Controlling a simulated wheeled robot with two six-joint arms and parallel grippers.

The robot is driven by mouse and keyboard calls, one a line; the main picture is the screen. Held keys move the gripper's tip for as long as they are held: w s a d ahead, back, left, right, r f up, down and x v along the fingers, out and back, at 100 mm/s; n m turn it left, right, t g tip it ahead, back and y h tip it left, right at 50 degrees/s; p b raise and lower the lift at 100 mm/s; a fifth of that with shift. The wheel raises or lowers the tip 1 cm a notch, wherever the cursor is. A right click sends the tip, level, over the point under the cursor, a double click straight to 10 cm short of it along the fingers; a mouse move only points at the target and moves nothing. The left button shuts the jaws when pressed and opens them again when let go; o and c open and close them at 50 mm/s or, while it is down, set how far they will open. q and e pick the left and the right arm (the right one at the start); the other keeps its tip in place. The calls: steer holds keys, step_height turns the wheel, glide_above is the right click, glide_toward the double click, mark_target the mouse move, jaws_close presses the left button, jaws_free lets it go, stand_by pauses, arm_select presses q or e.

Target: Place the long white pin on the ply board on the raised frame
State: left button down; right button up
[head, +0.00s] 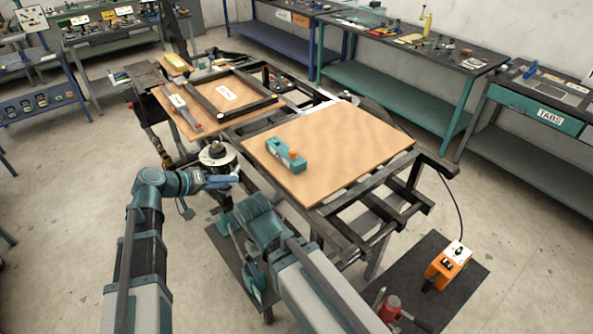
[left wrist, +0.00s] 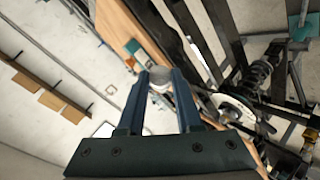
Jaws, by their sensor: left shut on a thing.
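My left gripper (head: 235,181) is at the near left side of the raised frame, left of the ply board (head: 345,130). In the left wrist view its two blue fingers (left wrist: 163,85) are shut on a pale cylindrical thing (left wrist: 160,76). This looks like the end of the white pin; its full length is hidden. The ply board lies flat on the raised dark frame (head: 385,190), with a teal block (head: 286,155) on it. My right arm comes in at bottom centre; I cannot make out its gripper.
A round metal part with a dark knob (head: 216,152) stands just beyond my left gripper. A second board (head: 160,96) with a black rectangular frame (head: 205,106) lies at the back left. An orange box (head: 447,265) stands on a dark mat at lower right. Benches line the walls.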

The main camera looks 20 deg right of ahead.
arm_select(q)
steer(key=d+b, duration=0.1)
steer(key=d, duration=1.3)
steer(key=shift+s+d+f, duration=0.2)
steer(key=shift+s+f, duration=0.25)
steer(key=shift+d, duration=0.1)
steer(key=f+b, duration=0.1)
steer(key=b, duration=0.1)
steer(key=d+f+b, duration=0.1)
steer(key=f+b, duration=0.1)
steer(key=shift+f, duration=0.3)
steer(key=shift+f, duration=0.1)
steer(key=shift+f+b, duration=0.4)
steer(key=shift+b, duration=0.1)
steer(key=c, duration=0.6)
jaws_free()
